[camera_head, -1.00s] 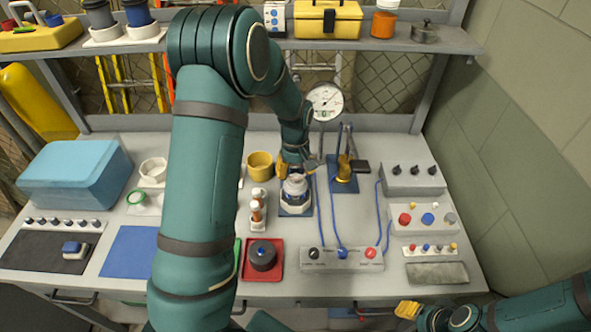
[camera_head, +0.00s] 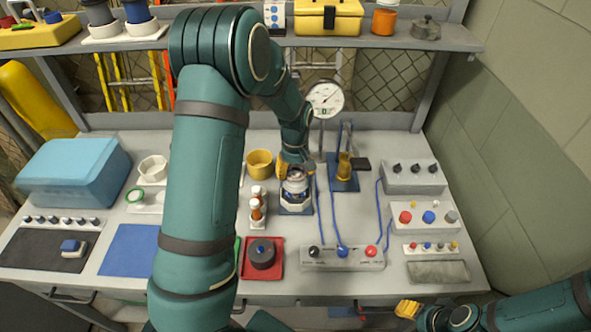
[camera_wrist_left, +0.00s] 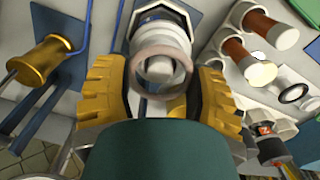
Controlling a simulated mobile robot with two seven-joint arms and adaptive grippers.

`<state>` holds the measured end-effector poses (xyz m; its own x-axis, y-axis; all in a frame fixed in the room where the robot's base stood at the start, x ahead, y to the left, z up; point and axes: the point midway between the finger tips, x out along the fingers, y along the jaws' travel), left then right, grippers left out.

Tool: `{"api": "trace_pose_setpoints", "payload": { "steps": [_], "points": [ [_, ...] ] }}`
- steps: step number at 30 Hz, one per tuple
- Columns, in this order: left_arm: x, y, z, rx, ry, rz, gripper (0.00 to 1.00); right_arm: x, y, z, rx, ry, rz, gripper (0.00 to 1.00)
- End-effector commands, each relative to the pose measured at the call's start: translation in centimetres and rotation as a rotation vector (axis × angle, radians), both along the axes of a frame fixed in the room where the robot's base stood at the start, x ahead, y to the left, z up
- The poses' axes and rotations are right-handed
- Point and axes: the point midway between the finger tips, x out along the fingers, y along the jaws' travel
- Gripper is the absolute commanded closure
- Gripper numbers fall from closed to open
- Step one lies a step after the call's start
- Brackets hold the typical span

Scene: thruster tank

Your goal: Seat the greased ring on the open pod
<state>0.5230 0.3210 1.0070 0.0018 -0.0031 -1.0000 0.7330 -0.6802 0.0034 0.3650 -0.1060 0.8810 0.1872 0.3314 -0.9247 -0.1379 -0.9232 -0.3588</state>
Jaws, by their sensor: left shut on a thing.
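The open pod (camera_head: 296,194) is a white housing with a blue band, standing upright on a small blue mat on the bench. It also shows at the top of the left wrist view (camera_wrist_left: 161,18). My left gripper (camera_head: 296,170) has yellow fingers and is right at the pod's top. In the left wrist view its fingers are shut on the pale brownish ring (camera_wrist_left: 140,69). The ring overlaps the pod's near end there; I cannot tell whether they touch. My right gripper (camera_head: 407,309) is at the bottom right, away from the pod; its finger gap is unclear.
A dial gauge (camera_head: 326,99) and a blue stand with a brass part (camera_head: 344,172) are close behind and right. Red-brown vials (camera_head: 257,208) stand at the left, a yellow cup (camera_head: 260,163) behind. A connector box (camera_head: 342,258) with blue cables lies in front.

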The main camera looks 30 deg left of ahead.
Motion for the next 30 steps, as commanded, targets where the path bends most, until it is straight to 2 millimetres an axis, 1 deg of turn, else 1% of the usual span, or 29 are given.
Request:
{"api": "trace_pose_setpoints", "payload": {
  "steps": [5,17,30],
  "points": [
    [-0.01,0.01,-0.34,0.000,0.000,0.000,0.54,0.00,0.00,-0.23,0.000,0.000,0.000,0.53],
    [0.01,0.01,-0.36,0.000,0.000,0.000,0.54,0.00,0.00,-0.24,0.000,0.000,0.000,0.53],
    [0.01,0.00,-1.11,0.000,0.000,0.000,0.54,0.01,0.00,-0.76,0.000,0.000,0.000,0.53]
  ]
}}
